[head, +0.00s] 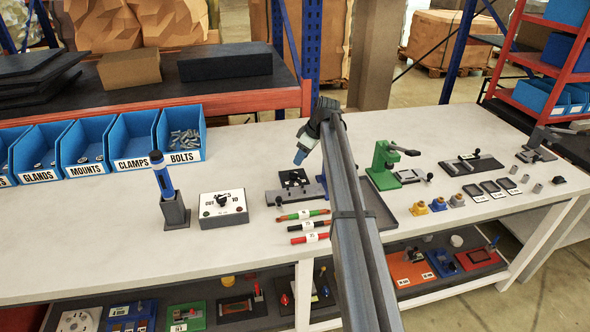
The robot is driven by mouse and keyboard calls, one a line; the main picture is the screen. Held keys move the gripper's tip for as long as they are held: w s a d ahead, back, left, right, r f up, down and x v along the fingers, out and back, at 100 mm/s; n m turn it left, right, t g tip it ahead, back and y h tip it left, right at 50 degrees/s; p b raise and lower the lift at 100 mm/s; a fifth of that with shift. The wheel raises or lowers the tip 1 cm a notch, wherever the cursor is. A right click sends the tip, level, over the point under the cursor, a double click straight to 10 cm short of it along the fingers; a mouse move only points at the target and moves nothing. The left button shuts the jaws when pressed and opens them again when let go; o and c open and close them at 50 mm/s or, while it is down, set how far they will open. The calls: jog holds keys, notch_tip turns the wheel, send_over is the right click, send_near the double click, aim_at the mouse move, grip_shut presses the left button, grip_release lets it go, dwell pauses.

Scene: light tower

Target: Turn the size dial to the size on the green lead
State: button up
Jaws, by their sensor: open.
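The size dial is a black knob (222,199) on a white box (224,214) in the middle of the bench. Small numbers are printed around it; I cannot tell which one its pointer faces. Several short leads lie to the right of the box, each with a white tag. The green lead (287,217) is the farthest back; the size on its tag is too small to read. My gripper (299,157) is open, above the bench, up and to the right of the dial and apart from it. Its fingers are small in this view, and nothing shows between them.
A black fixture (294,184) stands behind the leads, below my gripper. A blue tool in a dark holder (176,213) stands left of the dial box. Blue bins (130,147) line the back left. A green press (383,165) is to the right. The bench's front left is clear.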

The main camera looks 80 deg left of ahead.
aim_at(295, 172)
jog(key=x, duration=0.7)
jog(key=shift+s+f, duration=0.1)
jog(key=shift+f, duration=0.05)
grip_shut()
dwell(0.3)
